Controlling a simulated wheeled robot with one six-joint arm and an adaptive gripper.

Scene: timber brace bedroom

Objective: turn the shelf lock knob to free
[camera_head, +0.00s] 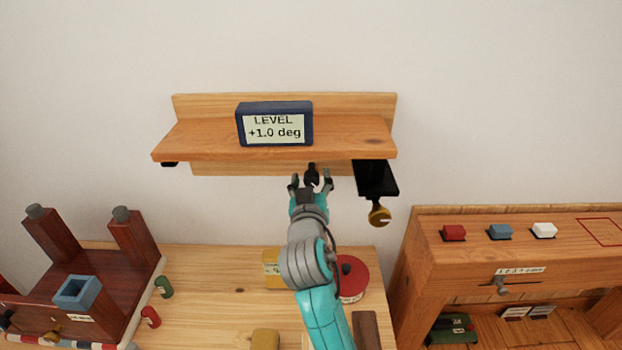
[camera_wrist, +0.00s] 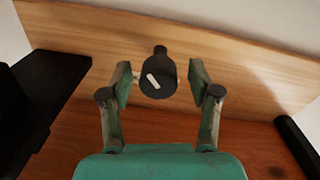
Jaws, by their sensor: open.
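The wooden wall shelf (camera_head: 345,138) carries a blue level display (camera_head: 275,124) reading "+1.0 deg". A small black knob (camera_head: 312,172) sits below the shelf's front board, against the lower back rail. In the wrist view the black knob (camera_wrist: 158,78) has a slanted white mark on its face. My gripper (camera_head: 311,182) is open, with one finger on each side of the knob. In the wrist view my gripper (camera_wrist: 159,84) shows gaps between both fingers and the knob; contact is not visible.
A black bracket (camera_head: 375,178) with a brass knob (camera_head: 379,215) hangs below the shelf, right of my gripper. The workbench (camera_head: 210,275) below holds a red round object (camera_head: 352,278) and yellow blocks. A wooden cabinet (camera_head: 480,260) stands at right. The wall left of my gripper is clear.

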